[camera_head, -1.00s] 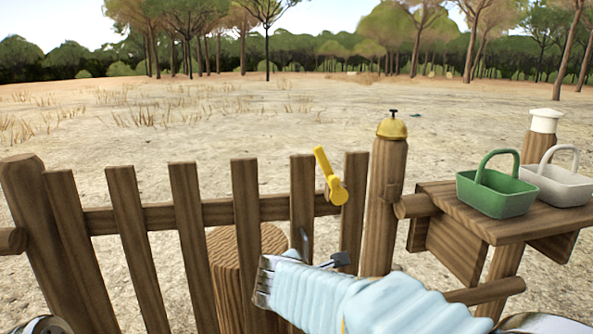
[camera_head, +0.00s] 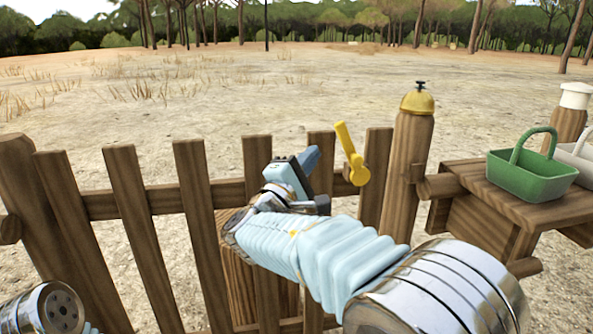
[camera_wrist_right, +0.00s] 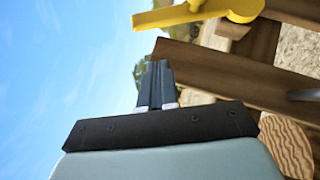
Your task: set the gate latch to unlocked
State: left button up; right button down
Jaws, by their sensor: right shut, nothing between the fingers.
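The yellow gate latch (camera_head: 351,155) is on the top rail of the wooden gate (camera_head: 148,197), near the gate's right end. Its handle points up and leans left from a round yellow hub. In the right wrist view the latch (camera_wrist_right: 240,8) lies along the top edge, beyond the fingers. My right gripper (camera_head: 312,157) is just left of the latch, at about handle height. Its fingers are shut together and empty (camera_wrist_right: 156,85), and a gap shows between them and the latch in the wrist view. My left gripper is not in view.
A post with a yellow bell (camera_head: 417,102) stands right of the latch. A wooden shelf (camera_head: 470,178) at the right bears a green basket (camera_head: 530,175) and a pale basket. A stump stands behind the gate. Open sandy ground lies beyond.

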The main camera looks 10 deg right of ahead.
aim_at(340, 137)
jog(key=shift+w+d+r, duration=0.1)
jog(key=shift+d+r, duration=0.2)
jog(key=shift+d, duration=0.4)
jog(key=shift+w+d+r, duration=0.1)
jog(key=shift+d+r, duration=0.25)
jog(key=shift+d, duration=0.3)
jog(key=shift+w+d+r, duration=0.1)
jog(key=shift+d+r, duration=0.2)
jog(key=shift+d, duration=0.4)
jog(key=shift+d+r+m+g, duration=0.4)
jog(key=shift+d+r+m, duration=0.1)
jog(key=shift+d, duration=0.3)
jog(key=shift+a, duration=0.1)
